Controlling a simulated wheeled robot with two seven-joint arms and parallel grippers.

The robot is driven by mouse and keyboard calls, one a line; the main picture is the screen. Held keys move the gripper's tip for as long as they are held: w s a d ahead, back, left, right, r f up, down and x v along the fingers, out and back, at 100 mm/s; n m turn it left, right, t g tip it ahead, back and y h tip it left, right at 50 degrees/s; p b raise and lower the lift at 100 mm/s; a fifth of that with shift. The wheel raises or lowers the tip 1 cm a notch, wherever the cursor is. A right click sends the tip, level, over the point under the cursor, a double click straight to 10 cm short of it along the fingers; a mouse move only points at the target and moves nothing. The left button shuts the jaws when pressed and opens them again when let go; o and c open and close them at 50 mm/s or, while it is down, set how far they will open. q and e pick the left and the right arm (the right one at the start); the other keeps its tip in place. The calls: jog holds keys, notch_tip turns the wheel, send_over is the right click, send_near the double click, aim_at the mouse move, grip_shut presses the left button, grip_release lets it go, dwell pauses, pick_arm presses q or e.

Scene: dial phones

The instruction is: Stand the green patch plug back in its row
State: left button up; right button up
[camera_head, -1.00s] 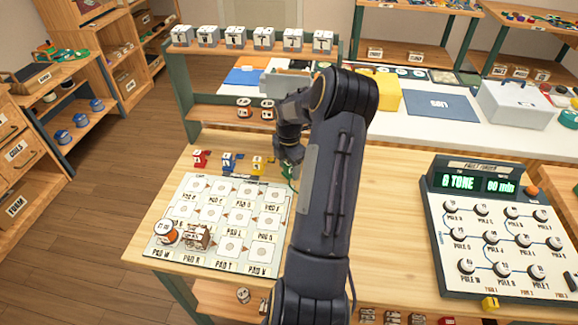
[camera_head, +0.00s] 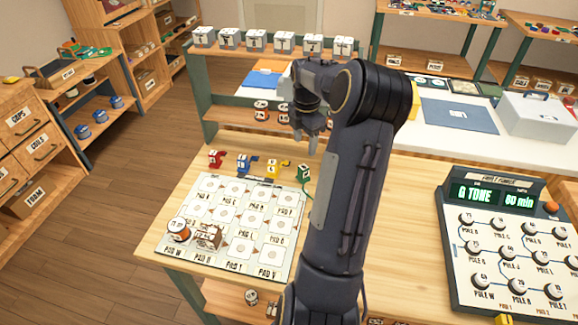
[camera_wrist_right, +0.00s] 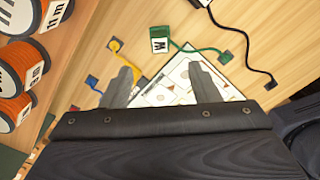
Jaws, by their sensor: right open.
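The green plug (camera_head: 305,172) is at the right end of the plug row, behind the pad board, and looks upright in the head view. In the right wrist view the green plug (camera_wrist_right: 159,41) shows a white label, with its green cord running to a small socket. The red plug (camera_head: 216,158), blue plug (camera_head: 243,163) and yellow plug (camera_head: 272,168) are to its left. My right gripper (camera_head: 307,143) is above and behind the green plug, apart from it. In the wrist view its fingers (camera_wrist_right: 163,86) are spread with nothing between them. My left gripper is not in view.
The white pad board (camera_head: 290,200) holds an orange-and-white spool (camera_head: 179,230) and a small brown-and-white block (camera_head: 208,236). A fault finder panel (camera_head: 508,235) stands at the right. A shelf (camera_head: 240,123) with spools is behind the row. Bare tabletop lies between board and panel.

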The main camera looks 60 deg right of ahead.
jog(key=w+a+r+m+t, duration=0.1)
jog(key=a+r+m, duration=0.25)
jog(key=a, duration=0.55)
jog(key=w+a+r+m+t, duration=0.15)
jog(key=a+r, duration=0.25)
jog(key=a, duration=0.5)
jog(key=s+a+f+m+t+y, duration=0.1)
jog(key=s+a+m, duration=0.4)
jog(key=a, duration=0.5)
jog(key=s+a+f+m+t+y, duration=0.1)
jog(key=s+a+m+t+y, duration=0.1)
jog(key=s+a+m, duration=0.3)
jog(key=s+a, duration=0.3)
jog(key=a, duration=0.3)
jog(key=shift+a+y, duration=0.3)
jog(key=shift+y, duration=0.1)
